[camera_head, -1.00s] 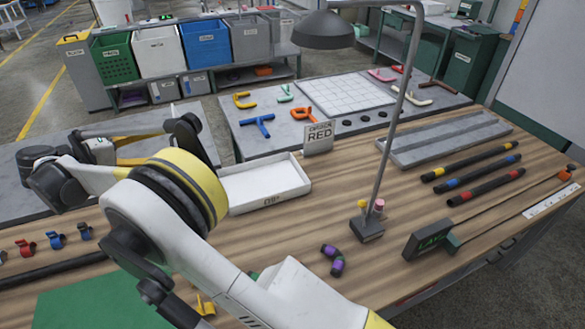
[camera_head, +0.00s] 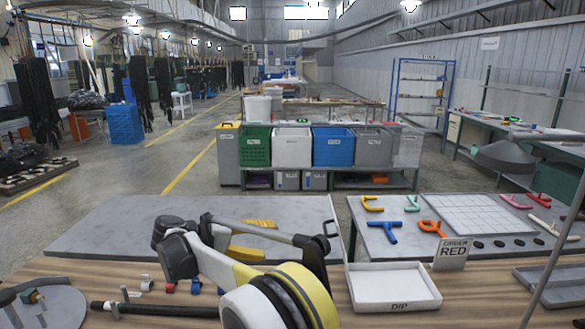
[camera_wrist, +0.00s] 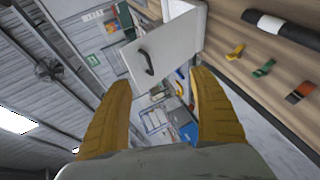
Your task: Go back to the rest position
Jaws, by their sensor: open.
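My gripper (camera_wrist: 161,79) is open in the wrist view. Its two yellow fingers stand wide apart with nothing held between them. The wrist view is tilted on its side. Beyond the fingers it shows a pale grey panel (camera_wrist: 180,45) with a black curved handle (camera_wrist: 147,62). In the head view my arm reaches over the wooden bench (camera_head: 420,304) from the bottom middle, with its elbow in front. The arm's far part folds back at left over the grey table top (camera_head: 95,232).
Coloured hose pieces (camera_head: 385,232) lie on a grey table behind. A lamp post (camera_head: 552,250) stands at right. Several bins (camera_head: 292,147) line a rack farther back. The wrist view shows coloured clips (camera_wrist: 264,68).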

